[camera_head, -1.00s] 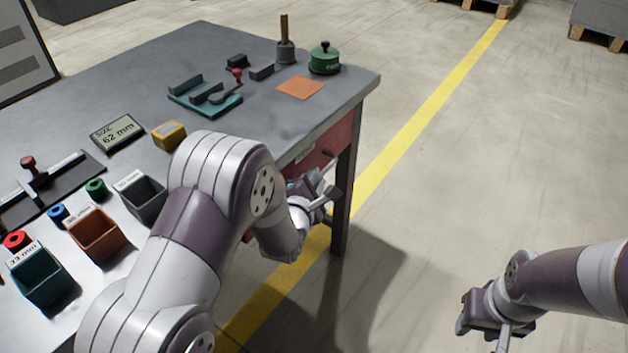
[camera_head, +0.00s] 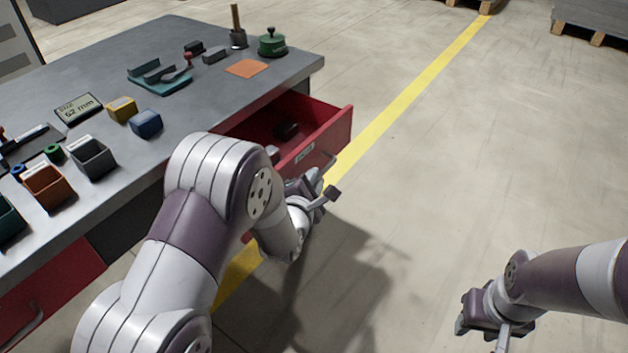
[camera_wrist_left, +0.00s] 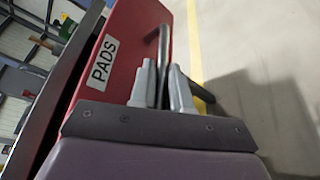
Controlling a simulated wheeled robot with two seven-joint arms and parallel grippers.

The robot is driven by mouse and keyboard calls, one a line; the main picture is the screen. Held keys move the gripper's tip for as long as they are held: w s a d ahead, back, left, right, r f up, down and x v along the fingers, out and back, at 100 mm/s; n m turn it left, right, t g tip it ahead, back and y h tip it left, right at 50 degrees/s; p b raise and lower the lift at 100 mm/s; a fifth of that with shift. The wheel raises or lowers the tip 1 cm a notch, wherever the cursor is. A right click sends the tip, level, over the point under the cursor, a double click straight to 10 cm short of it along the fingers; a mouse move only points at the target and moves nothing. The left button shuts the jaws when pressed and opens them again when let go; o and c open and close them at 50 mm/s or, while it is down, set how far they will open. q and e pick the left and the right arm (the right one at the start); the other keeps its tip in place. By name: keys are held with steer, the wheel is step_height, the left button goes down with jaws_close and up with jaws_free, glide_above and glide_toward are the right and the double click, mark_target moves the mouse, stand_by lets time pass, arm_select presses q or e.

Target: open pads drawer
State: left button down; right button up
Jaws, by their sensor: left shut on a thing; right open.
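The pads drawer (camera_head: 341,123) is red and stands pulled out from the right part of the bench, its inside showing. A dark object (camera_head: 287,130) lies in it. In the left wrist view its red front (camera_wrist_left: 135,45) carries a white label reading PADS (camera_wrist_left: 103,62). My left gripper (camera_head: 318,188) is at the drawer front, shut on the bar handle (camera_wrist_left: 163,42); the fingers (camera_wrist_left: 166,88) close around it in the left wrist view. My forearm hides part of the drawer front. My right gripper (camera_head: 488,328) is open and empty over the floor at lower right.
The grey bench top (camera_head: 215,95) holds a teal fixture (camera_head: 160,85), a green round tin (camera_head: 272,45), an orange square (camera_head: 247,68), small bins and blocks. Another red drawer (camera_head: 50,295) is at lower left. The floor to the right is clear.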

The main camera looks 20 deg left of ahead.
arm_select(q)
steer(key=shift+d, duration=0.15)
steer(key=c, duration=1.2)
jaws_free()
steer(key=shift+o, duration=0.2)
steer(key=shift+s, duration=0.1)
steer(key=p+v, duration=0.2)
steer(key=v, duration=1)
steer(key=shift+s+p, duration=0.3)
steer(key=shift+p, duration=0.05)
